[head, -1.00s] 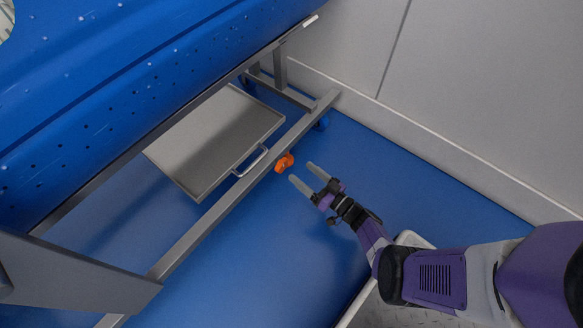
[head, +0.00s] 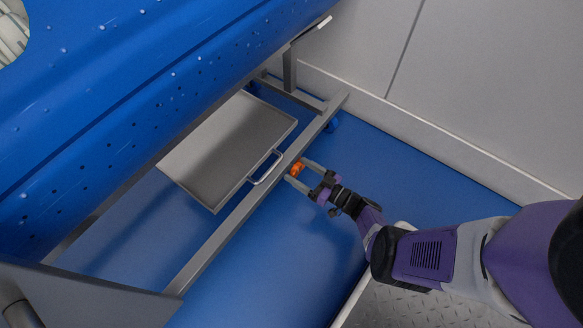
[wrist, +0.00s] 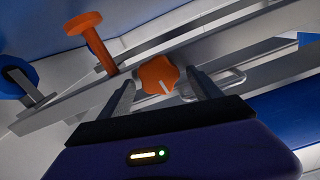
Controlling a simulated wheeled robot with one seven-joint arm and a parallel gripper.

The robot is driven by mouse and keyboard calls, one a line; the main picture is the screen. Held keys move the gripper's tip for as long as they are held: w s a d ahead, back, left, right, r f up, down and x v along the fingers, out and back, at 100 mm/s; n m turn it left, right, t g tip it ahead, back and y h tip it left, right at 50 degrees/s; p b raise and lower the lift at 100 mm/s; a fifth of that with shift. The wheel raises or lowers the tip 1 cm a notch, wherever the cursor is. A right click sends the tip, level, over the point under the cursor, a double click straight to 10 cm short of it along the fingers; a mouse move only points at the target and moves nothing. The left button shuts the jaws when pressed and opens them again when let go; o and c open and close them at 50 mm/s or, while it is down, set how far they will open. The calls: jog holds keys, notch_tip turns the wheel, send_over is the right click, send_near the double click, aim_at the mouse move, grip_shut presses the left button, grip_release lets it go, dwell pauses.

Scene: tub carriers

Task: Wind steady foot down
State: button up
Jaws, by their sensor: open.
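An orange lobed knob (head: 297,169) sits by the lower metal rail (head: 235,219) of the blue tub's carrier. In the wrist view the knob (wrist: 157,75) faces me and carries a pale line on its face. My gripper (head: 295,170) is open, with one finger on each side of the knob. In the wrist view the fingers (wrist: 160,80) also flank it; I cannot tell whether either touches it. A second orange piece (wrist: 83,24), with a round head on a stem, stands beyond the rail at upper left.
The blue tub (head: 130,110) overhangs the frame. A grey tray (head: 230,145) with a wire handle (head: 266,168) lies beside the rail, close to my gripper. Blue floor (head: 430,185) is clear at right.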

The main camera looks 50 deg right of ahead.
jog(key=shift+w, duration=0.1)
jog(key=c, duration=1.4)
jog(key=n, duration=0.4)
jog(key=shift+a+n, duration=0.2)
jog(key=shift+n, duration=0.1)
jog(key=n, duration=0.4)
jog(key=shift+a+n, duration=0.15)
jog(key=shift+n, duration=0.15)
jog(key=n, duration=0.4)
jog(key=shift+a+f+n, duration=0.15)
jog(key=shift+f+n, duration=0.05)
jog(key=shift+n, duration=0.1)
jog(key=shift+a+f+n, duration=0.1)
jog(key=shift+f+n, duration=0.05)
jog(key=shift+n, duration=2.05)
